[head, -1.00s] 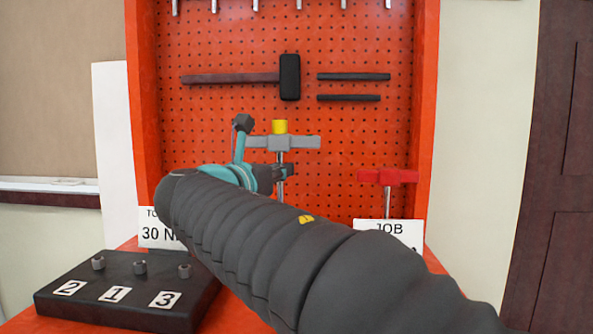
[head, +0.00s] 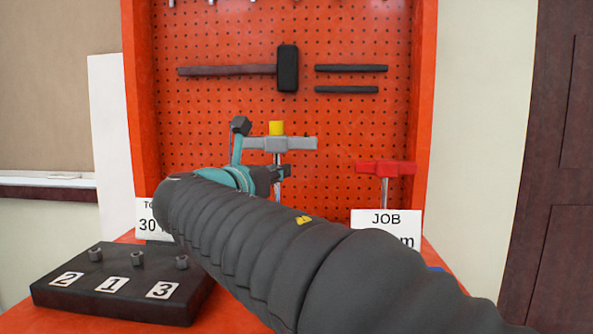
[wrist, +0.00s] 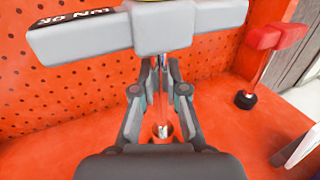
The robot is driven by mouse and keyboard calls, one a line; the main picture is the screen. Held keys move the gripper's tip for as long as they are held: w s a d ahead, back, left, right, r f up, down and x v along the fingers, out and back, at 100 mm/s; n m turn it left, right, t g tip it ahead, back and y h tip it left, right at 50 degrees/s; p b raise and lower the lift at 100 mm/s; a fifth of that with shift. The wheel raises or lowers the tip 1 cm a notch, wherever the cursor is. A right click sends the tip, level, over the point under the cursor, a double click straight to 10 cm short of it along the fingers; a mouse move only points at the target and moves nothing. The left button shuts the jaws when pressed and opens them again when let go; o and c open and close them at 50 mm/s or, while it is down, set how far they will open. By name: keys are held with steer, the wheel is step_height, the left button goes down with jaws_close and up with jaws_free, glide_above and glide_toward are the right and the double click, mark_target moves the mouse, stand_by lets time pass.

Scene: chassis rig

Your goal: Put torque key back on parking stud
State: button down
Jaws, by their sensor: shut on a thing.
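The torque key (head: 297,143) has a grey T-handle, a yellow cap and a thin metal shaft. My gripper (head: 284,172) is shut on its shaft below the handle and holds it about upright in front of the pegboard. In the wrist view the grey handle (wrist: 90,34) spans the top, and my gripper (wrist: 161,70) closes around the shaft under it. A small shiny end inside a brownish ring (wrist: 162,129) shows low between the fingers; I cannot tell whether it is the parking stud or whether the key touches it. In the head view my arm hides the shaft's lower end.
A red T-handle key (head: 386,168) stands at the right, in a black foot (wrist: 246,99). The JOB sign (head: 386,228) is in front of it. A black block (head: 120,288) with three studs, marked 2, 1, 3, lies at left. A mallet (head: 287,68) hangs above.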

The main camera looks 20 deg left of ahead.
mark_target(276, 187)
steer(key=shift+f+b, duration=0.75)
steer(key=shift+f, duration=0.65)
steer(key=c, duration=1.1)
jaws_free()
steer(key=shift+c, duration=0.2)
steer(key=shift+f, duration=0.1)
